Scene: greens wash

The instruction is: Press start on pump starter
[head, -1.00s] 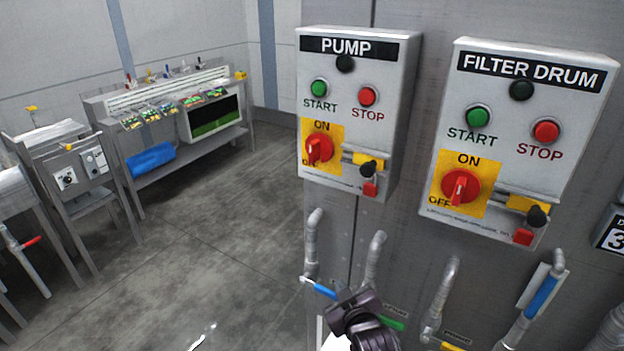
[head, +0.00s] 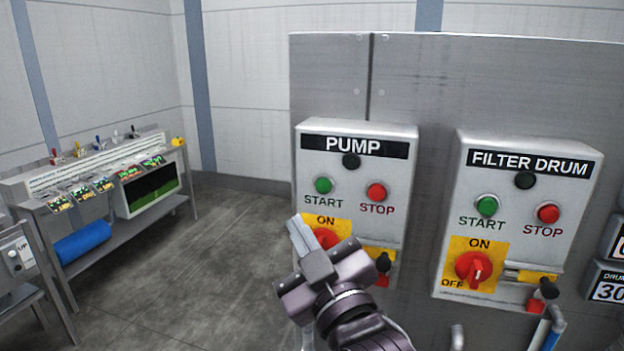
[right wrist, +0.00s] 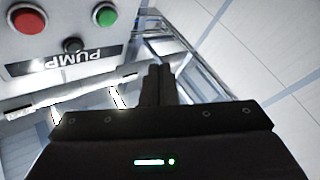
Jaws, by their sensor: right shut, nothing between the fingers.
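The pump starter (head: 398,220) is a grey box labelled PUMP on a metal cabinet in the head view. Its green START button (head: 323,185) sits left of its red STOP button (head: 376,193). My right gripper (head: 299,234) is shut and empty, below and left of the START button, apart from it. It covers part of the red ON/OFF switch (head: 326,237). In the right wrist view, the START button (right wrist: 105,15) and STOP button (right wrist: 27,20) show upside down at upper left, with the shut fingers (right wrist: 158,82) to their right. My left gripper is not in view.
A similar FILTER DRUM starter (head: 578,205) stands to the right, with its own green START button (head: 487,206). Number displays (head: 608,288) are at the right edge. A bench with panels (head: 110,195) stands far left. Open floor (head: 190,270) lies between.

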